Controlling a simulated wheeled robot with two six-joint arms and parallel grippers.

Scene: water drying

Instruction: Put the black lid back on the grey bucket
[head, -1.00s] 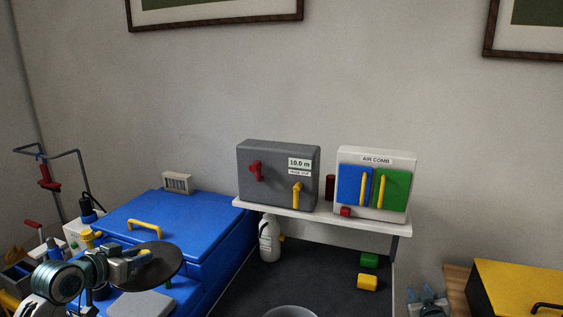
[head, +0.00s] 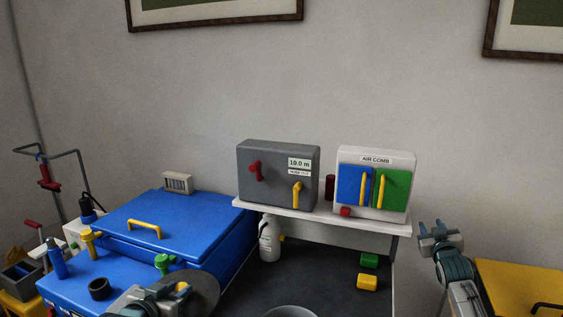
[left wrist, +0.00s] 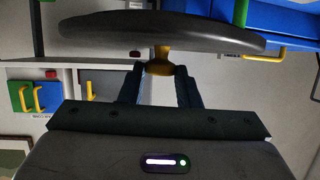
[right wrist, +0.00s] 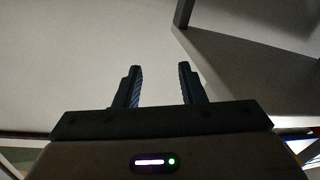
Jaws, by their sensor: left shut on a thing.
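My left gripper (head: 180,290) is shut on the yellow knob (left wrist: 159,64) of the black lid (head: 205,290). The lid is a dark round disc, also seen nearly edge-on in the left wrist view (left wrist: 160,32). In the head view it is held left of the grey bucket (head: 290,312), apart from it. Only the bucket's rim area shows at the bottom edge; the rest is cut off. My right gripper (head: 438,228) is raised at the right, open and empty in the right wrist view (right wrist: 160,68).
A blue chest (head: 165,222) with a yellow handle stands left. A white shelf (head: 330,217) bears a grey box (head: 278,170) and the AIR COMB unit (head: 375,185). A white bottle (head: 269,240) and green (head: 369,260) and yellow (head: 367,283) blocks are below. A yellow box (head: 520,285) stands right.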

